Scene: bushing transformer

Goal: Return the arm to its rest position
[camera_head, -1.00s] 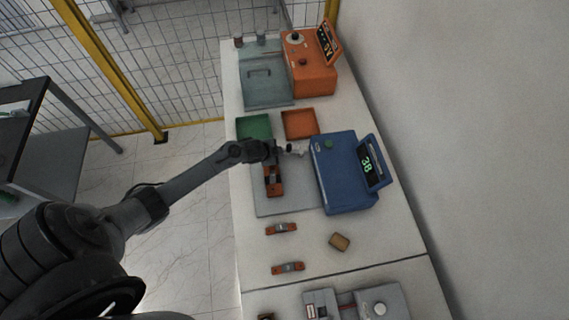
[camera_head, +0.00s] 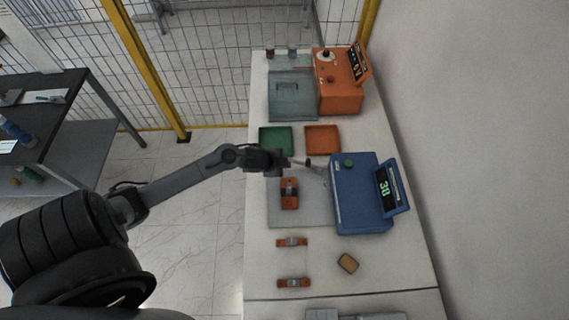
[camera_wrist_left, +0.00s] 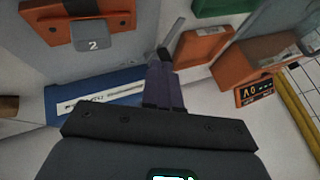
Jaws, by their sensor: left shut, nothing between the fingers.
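My left arm comes in from the left in the head view. Its gripper (camera_head: 303,162) is over the table, left of the blue device (camera_head: 357,195) and below the green and orange trays. The left gripper is shut with nothing held; its shut fingers (camera_wrist_left: 163,82) also show in the left wrist view. A red-brown part with a grey middle (camera_head: 289,193) sits on the grey plate (camera_head: 313,212) below the gripper; in the left wrist view a similar part carries a "2" tag (camera_wrist_left: 92,45). My right gripper is not in either view.
A green tray (camera_head: 276,138) and an orange tray (camera_head: 323,139) lie behind the gripper. An orange device (camera_head: 341,82) stands at the back. Two more red-brown parts (camera_head: 292,242) (camera_head: 294,283) and a tan block (camera_head: 348,263) lie toward the front.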

